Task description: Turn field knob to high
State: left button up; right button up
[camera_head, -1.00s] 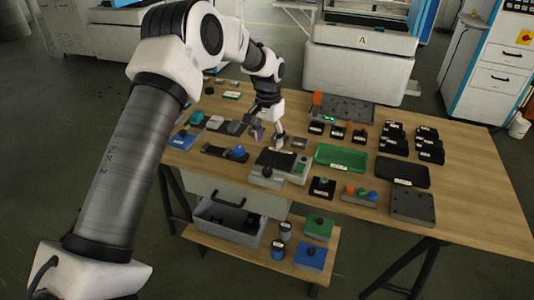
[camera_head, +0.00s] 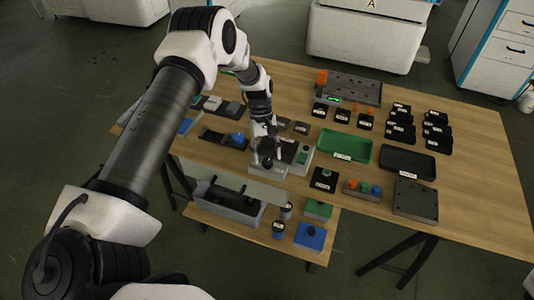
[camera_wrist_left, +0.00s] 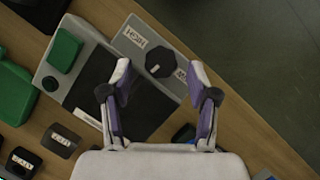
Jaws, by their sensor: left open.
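The field knob (camera_wrist_left: 160,63) is a dark faceted knob on a light grey panel (camera_wrist_left: 128,52), seen in the left wrist view. A HIGH label (camera_wrist_left: 136,37) sits to its upper left, and another label, partly hidden by a finger, sits to its lower right. I cannot tell clearly where the knob points. My left gripper (camera_wrist_left: 160,78) is open, its two purple-lined fingers apart on either side below the knob, with nothing between them. In the head view the left gripper (camera_head: 266,157) hangs over the front of the grey unit (camera_head: 266,171) and largely hides the knob. My right gripper is not in view.
The unit has a dark top plate (camera_wrist_left: 105,90) and a green button (camera_wrist_left: 64,50). A green tray (camera_head: 345,146) and a black tray (camera_head: 406,162) lie to the right.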

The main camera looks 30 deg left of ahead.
pick_arm(q)
jog(key=shift+s+d+f, duration=0.15)
jog(key=shift+f, duration=0.25)
jog(key=shift+s+d, duration=0.15)
jog(key=shift+s, duration=0.05)
jog(key=shift+w, duration=0.1)
grip_shut()
